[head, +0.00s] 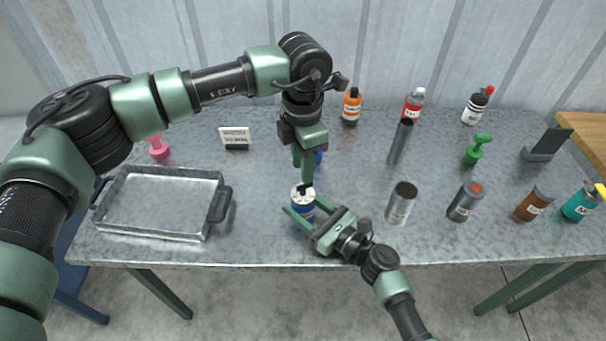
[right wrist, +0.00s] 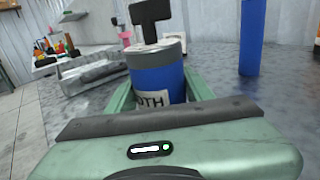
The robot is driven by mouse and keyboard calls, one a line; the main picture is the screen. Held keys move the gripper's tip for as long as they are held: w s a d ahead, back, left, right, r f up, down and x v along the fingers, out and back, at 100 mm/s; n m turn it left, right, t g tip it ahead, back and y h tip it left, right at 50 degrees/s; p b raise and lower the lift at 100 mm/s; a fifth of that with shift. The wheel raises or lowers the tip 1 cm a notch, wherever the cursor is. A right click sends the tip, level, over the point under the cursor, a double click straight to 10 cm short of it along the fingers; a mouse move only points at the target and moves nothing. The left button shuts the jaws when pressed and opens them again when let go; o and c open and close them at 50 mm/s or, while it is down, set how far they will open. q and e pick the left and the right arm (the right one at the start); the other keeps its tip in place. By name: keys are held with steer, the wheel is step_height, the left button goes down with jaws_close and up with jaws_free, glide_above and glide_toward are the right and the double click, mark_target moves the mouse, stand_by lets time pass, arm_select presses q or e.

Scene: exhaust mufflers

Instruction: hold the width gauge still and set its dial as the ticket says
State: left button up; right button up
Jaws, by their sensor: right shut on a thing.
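The width gauge (head: 301,208) is a blue upright cylinder with a pale top and a black T-shaped knob, near the table's front edge. In the right wrist view the gauge (right wrist: 158,80) shows a white label, partly hidden, ending in "DTH". My right gripper (head: 313,214) is shut around its body from the front right. My left gripper (head: 306,176) points down just above the gauge's top; its finger gap and any contact with the knob cannot be made out. A white ticket card (head: 236,137) stands at the back left; its lettering is too small to read.
A metal tray (head: 222,207) lies to the left. A blue cylinder (head: 319,157) stands close behind the gauge, partly hidden by my left gripper. Grey cans (head: 401,204) and several bottles stand to the right. A pink object (head: 158,150) is at the back left.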

arm_select(q)
step_height(320, 180, up, 8)
steer(key=shift+f, duration=0.25)
stand_by(0.5)
arm_select(e)
steer(key=o, duration=1.6)
steer(key=shift+c, duration=0.2)
